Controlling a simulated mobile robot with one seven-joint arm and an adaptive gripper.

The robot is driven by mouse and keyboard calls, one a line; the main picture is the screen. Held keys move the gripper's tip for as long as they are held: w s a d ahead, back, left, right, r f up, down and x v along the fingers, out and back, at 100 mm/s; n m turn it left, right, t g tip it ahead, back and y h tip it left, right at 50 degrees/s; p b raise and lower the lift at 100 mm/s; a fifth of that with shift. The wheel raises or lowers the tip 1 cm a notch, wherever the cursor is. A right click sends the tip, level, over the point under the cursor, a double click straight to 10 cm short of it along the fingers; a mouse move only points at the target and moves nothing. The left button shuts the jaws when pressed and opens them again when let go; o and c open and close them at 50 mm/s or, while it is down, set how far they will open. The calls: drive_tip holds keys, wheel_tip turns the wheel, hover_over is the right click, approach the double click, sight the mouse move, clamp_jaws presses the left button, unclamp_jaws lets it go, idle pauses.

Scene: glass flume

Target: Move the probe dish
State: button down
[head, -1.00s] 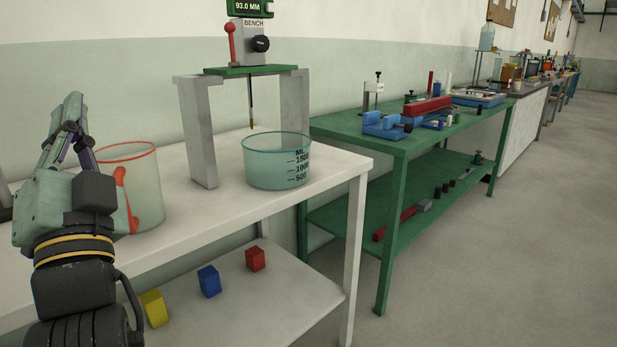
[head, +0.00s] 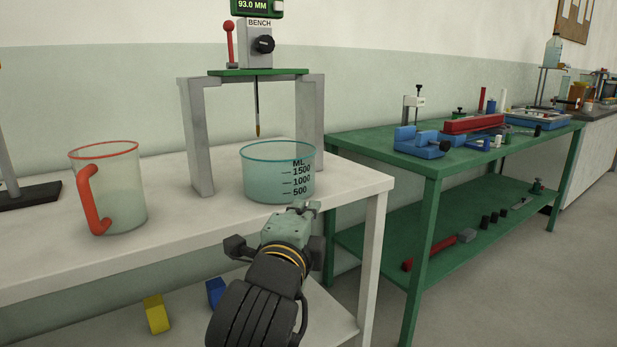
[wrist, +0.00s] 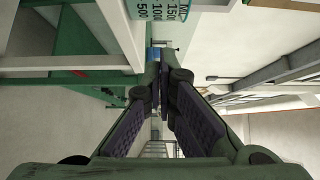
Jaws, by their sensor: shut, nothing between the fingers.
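A clear, green-tinted glass dish (head: 262,180) with a teal rim and ML marks of 500, 1000 and 1500 stands upright on the white bench, which I take as the probe dish. Its marked wall shows sideways at the top of the wrist view (wrist: 160,12). A thin probe (head: 258,120) hangs from the bench gauge, its tip above or behind the dish rim. My gripper (head: 304,206) is in front of the dish at its lower right, near the bench's front edge. In the wrist view its fingers (wrist: 163,72) meet at the tips with nothing between them. Contact with the dish cannot be told.
The gauge stand (head: 200,140) has grey legs beside and behind the dish. A red-handled glass jug (head: 125,190) stands left on the white bench (head: 60,262). Yellow (head: 157,315) and blue (head: 215,292) blocks lie on its lower shelf. A green table (head: 400,165) with tools is right.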

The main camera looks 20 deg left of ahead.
sight(279, 170)
drive_tip(key=shift+w+a+p, duration=0.7)
drive_tip(key=shift+w+p, duration=0.3)
drive_tip(key=shift+w, duration=0.85)
drive_tip(key=shift+w+a+p, duration=0.65)
drive_tip(key=shift+w+p, duration=0.4)
drive_tip(key=shift+w, duration=0.85)
drive_tip(key=shift+w+a+p, duration=0.7)
drive_tip(key=shift+w+p, duration=0.3)
drive_tip(key=shift+w, duration=0.85)
drive_tip(key=shift+w+a, duration=0.1)
drive_tip(key=w+a, duration=0.2)
drive_tip(key=w+a+b, duration=0.1)
drive_tip(key=a, duration=0.2)
drive_tip(key=w+a+b, duration=0.1)
drive_tip(key=w+a, duration=0.1)
drive_tip(key=shift+w+a, duration=0.15)
drive_tip(key=shift+w, duration=0.15)
